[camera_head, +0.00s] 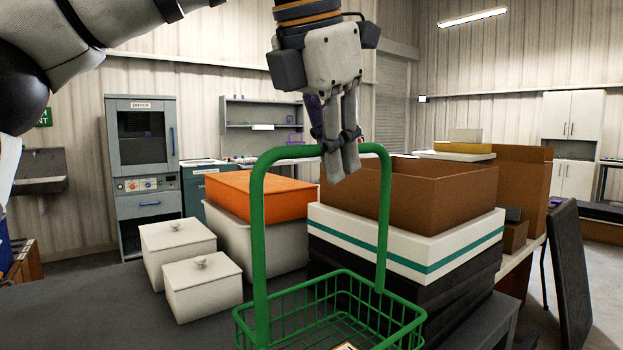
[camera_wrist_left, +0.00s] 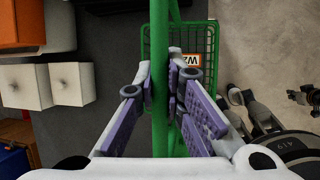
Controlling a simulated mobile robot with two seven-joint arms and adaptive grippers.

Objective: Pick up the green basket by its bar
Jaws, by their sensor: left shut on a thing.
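The green basket (camera_head: 330,312) is a wire basket with a tall arched bar (camera_head: 258,230), low in the middle of the head view. My left gripper (camera_head: 341,158) points down from above and is shut on the top of the bar, near its middle. In the left wrist view the bar (camera_wrist_left: 160,30) runs between the finger pads (camera_wrist_left: 163,92), and the basket (camera_wrist_left: 200,42) hangs below with an orange-edged label (camera_wrist_left: 191,60). The basket's underside is cut off in the head view, so I cannot tell whether it rests on anything.
White lidded boxes (camera_head: 202,285) stand on the dark table (camera_head: 140,325) left of the basket. Behind it are an orange-topped bin (camera_head: 235,235) and a brown open box (camera_head: 440,195) on a white, green-striped box (camera_head: 440,252). A grey dryer cabinet (camera_head: 143,225) stands farther back.

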